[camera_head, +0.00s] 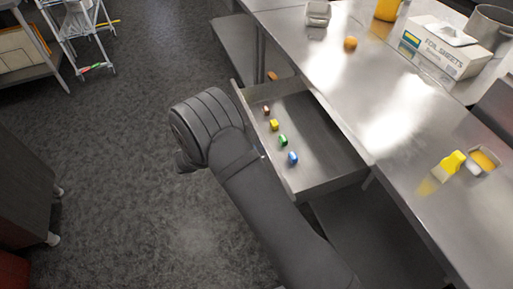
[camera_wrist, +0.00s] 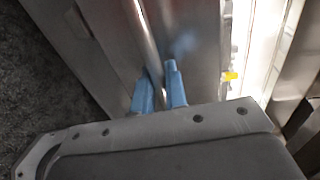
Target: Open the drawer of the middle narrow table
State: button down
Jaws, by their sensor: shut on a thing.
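The drawer (camera_head: 322,140) of the steel table (camera_head: 345,95) is pulled well out over the floor in the head view. My arm hides the fingertips in the head view.
A wheeled rack (camera_head: 80,35) is at the far left. The floor left of my arm is clear.

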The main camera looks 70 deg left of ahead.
jog(key=shift+s, duration=0.25)
jog(key=c, duration=1.5)
grip_release()
jog(key=shift+c, duration=0.2)
jog(key=v, duration=1.7)
jog(key=shift+s, duration=0.25)
jog(key=x, duration=1.7)
jog(key=shift+w, duration=0.3)
jog(key=shift+s, duration=0.1)
jog(key=v, duration=1.7)
jog(key=shift+s, duration=0.2)
